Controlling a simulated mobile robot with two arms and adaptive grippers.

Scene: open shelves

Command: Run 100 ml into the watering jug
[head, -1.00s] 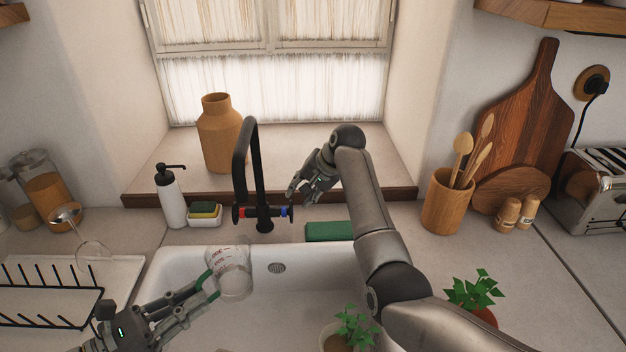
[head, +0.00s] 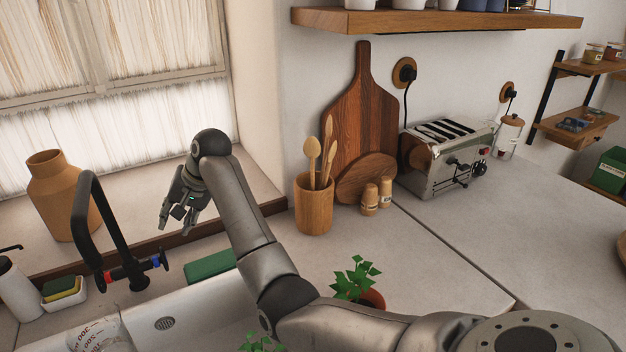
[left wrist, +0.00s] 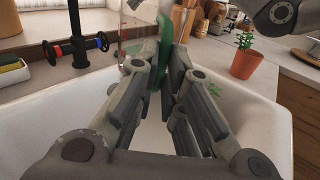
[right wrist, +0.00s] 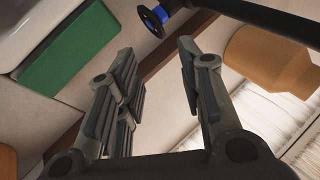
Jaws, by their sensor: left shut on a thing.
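The clear measuring jug (head: 98,338) with red markings is at the lower left of the head view, cut off by the frame edge, over the white sink (head: 200,312). In the left wrist view my left gripper (left wrist: 172,68) is shut on the jug's green handle (left wrist: 166,40). Any water in it cannot be made out. The black tap (head: 112,232) arches behind the sink, with a red and a blue knob (head: 158,262) at its base. My right gripper (head: 178,212) is open and empty, right of the tap and apart from it. The blue knob also shows in the right wrist view (right wrist: 152,20).
A wooden vase (head: 62,195) stands on the sill. A utensil pot (head: 314,205), cutting boards (head: 352,115) and a toaster (head: 445,158) stand to the right. A potted plant (head: 357,283) is near my right arm.

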